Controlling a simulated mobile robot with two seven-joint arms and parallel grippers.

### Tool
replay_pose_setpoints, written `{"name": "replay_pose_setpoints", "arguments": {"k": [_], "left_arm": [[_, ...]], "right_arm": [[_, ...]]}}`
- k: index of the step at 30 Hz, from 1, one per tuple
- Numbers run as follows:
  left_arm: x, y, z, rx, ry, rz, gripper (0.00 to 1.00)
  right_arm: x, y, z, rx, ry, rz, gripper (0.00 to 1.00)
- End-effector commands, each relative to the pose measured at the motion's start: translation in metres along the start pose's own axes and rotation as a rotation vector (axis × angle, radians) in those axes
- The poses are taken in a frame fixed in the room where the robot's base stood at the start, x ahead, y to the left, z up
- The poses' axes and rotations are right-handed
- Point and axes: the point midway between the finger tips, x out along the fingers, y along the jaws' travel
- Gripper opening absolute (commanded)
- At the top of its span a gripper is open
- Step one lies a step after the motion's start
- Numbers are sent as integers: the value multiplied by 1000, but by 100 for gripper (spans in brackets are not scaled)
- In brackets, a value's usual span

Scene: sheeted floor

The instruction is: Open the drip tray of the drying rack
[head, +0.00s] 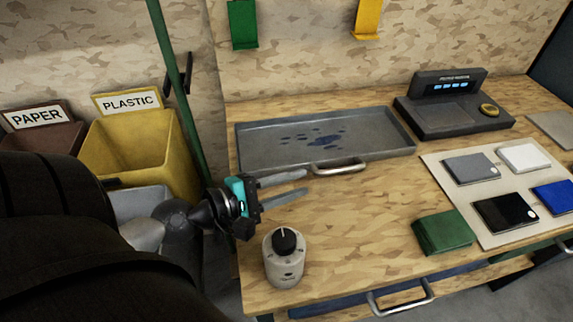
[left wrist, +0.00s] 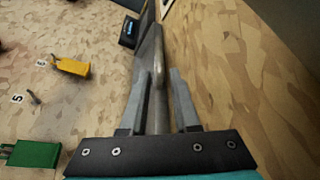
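The grey metal drip tray (head: 260,165) lies on the wooden bench, with dark blue wet patches on its floor. Its curved metal handle (head: 338,166) is on the front edge. My left gripper (head: 305,182) is open and empty, just left of the handle, its fingers pointing right toward it. My right gripper is not in view. No upright rack shows clearly.
A grey dial knob unit (head: 284,258) stands below my left gripper. A dark scale-like device (head: 455,115), a green block (head: 442,232) and a mat with several tiles are to the right. A green post (head: 175,75) and yellow bin (head: 140,150) are left.

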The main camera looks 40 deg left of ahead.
Motion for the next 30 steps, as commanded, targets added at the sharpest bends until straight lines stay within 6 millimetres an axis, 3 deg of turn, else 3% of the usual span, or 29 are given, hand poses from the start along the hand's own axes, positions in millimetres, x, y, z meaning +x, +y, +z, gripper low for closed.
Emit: {"name": "replay_pose_setpoints", "arguments": {"k": [6, 17, 21, 23, 26, 30], "left_arm": [[-12, -1, 0, 1, -1, -2, 30], [-15, 0, 1, 1, -1, -1, 30], [-14, 0, 1, 16, -2, -1, 42], [-14, 0, 2, 55, -5, -1, 47], [-11, -1, 5, 182, -13, 0, 47], [-6, -2, 11, 464, -28, 2, 47]], "right_arm": [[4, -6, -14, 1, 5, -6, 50], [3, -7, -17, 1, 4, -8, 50], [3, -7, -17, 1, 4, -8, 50], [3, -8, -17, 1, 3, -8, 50], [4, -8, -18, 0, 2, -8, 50], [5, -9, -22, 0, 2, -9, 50]]}}
